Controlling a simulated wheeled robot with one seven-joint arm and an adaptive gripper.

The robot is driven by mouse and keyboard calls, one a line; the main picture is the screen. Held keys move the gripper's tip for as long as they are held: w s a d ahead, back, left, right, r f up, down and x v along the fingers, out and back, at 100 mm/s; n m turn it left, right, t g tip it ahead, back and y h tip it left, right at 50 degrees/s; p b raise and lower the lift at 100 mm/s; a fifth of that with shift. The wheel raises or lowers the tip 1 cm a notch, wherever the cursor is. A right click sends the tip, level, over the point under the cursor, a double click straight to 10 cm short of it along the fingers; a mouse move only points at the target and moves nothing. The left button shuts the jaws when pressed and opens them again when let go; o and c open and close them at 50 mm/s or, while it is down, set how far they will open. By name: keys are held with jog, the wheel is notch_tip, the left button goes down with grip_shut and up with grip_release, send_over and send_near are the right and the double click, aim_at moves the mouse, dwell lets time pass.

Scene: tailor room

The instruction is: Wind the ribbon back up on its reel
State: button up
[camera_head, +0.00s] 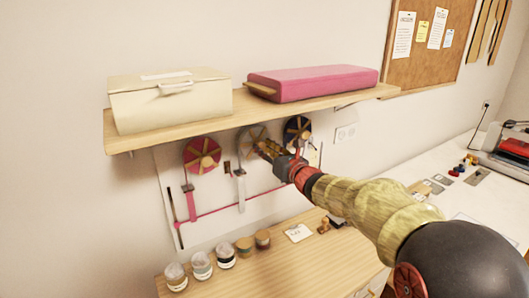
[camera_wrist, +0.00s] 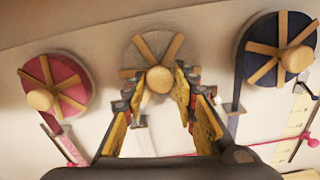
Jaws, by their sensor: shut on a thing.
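Three reels with wooden spokes and round knobs hang on a pale wall board under a shelf. The pink reel (camera_head: 202,154) is at left, the pale grey reel (camera_head: 249,137) in the middle and the navy reel (camera_head: 297,130) at right. My gripper (camera_head: 264,148) is at the middle reel. In the wrist view its fingers (camera_wrist: 159,85) close on both sides of that reel's wooden knob (camera_wrist: 159,78). A pale ribbon (camera_head: 241,190) hangs below the middle reel. My gripper hides part of the reel in both views.
The shelf (camera_head: 130,138) juts out just above the reels, bearing a cream box (camera_head: 165,105) and a pink box (camera_head: 312,83). A pink cord or ribbon (camera_head: 215,209) runs across the lower board. Several jars (camera_head: 201,265) stand on the wooden worktop (camera_head: 285,270) below.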

jog(key=m+b, duration=0.1)
jog(key=m, duration=0.3)
jog(key=shift+m+b, duration=0.3)
jog(key=m, duration=0.3)
jog(key=shift+d+f+m, duration=0.1)
jog(key=shift+m, duration=0.2)
jog(key=m+p, duration=0.1)
jog(key=m, duration=0.3)
jog(key=shift+w+m, duration=0.1)
jog(key=shift+m, duration=0.2)
jog(key=m+p, duration=0.1)
jog(key=m, duration=0.3)
jog(key=shift+m+p, duration=0.3)
jog(key=m+p, duration=0.1)
jog(key=m, duration=0.2)
jog(key=shift+f+m+p, duration=0.15)
jog(key=shift+m+p, duration=0.15)
jog(key=shift+p, duration=0.1)
jog(key=shift+f+m+p, duration=0.15)
jog(key=shift+m+p, duration=1.7)
jog(key=shift+m, duration=1.45)
jog(key=shift+f+m+p, duration=0.1)
jog(key=shift+m+p, duration=1.75)
jog(key=shift+m, duration=1.45)
